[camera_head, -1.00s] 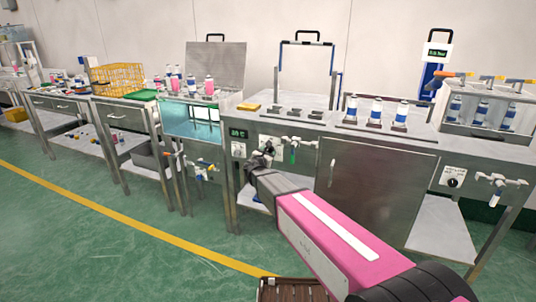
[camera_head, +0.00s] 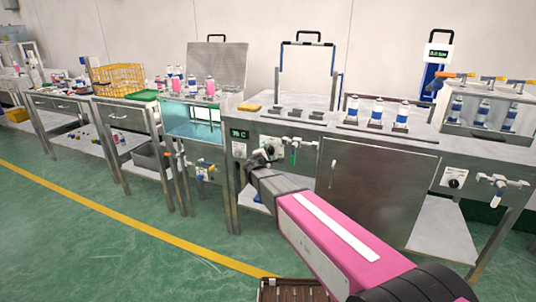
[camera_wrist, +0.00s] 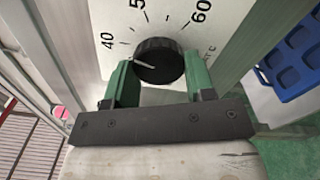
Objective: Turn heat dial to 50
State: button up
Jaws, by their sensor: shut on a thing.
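The heat dial (camera_wrist: 158,60) is a round black knob with a white pointer line on a white scale plate, seen in the wrist view. The numbers 40, 50 and 60 show around it, and the pointer aims left, close to the 40 side. My gripper (camera_wrist: 160,78) has its two green fingers on either side of the knob and is shut on it. In the head view my gripper (camera_head: 261,158) is at the front panel of the metal bench and partly hides the dial. A small green digital display (camera_head: 239,134) above it reads about 39 C.
A valve with a green handle (camera_head: 295,144) sits just right of the dial. A steel cabinet door (camera_head: 375,190) is further right. Blue-and-white cans (camera_head: 376,110) stand on the bench top. In the wrist view a blue crate (camera_wrist: 293,60) lies at the right.

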jog(key=shift+r+m, duration=0.15)
jog(key=shift+m, duration=4.15)
jog(key=o, duration=0.9)
jog(key=shift+s, duration=0.15)
jog(key=v, duration=1)
jog(key=shift+s+a, duration=0.15)
jog(key=shift+s, duration=0.15)
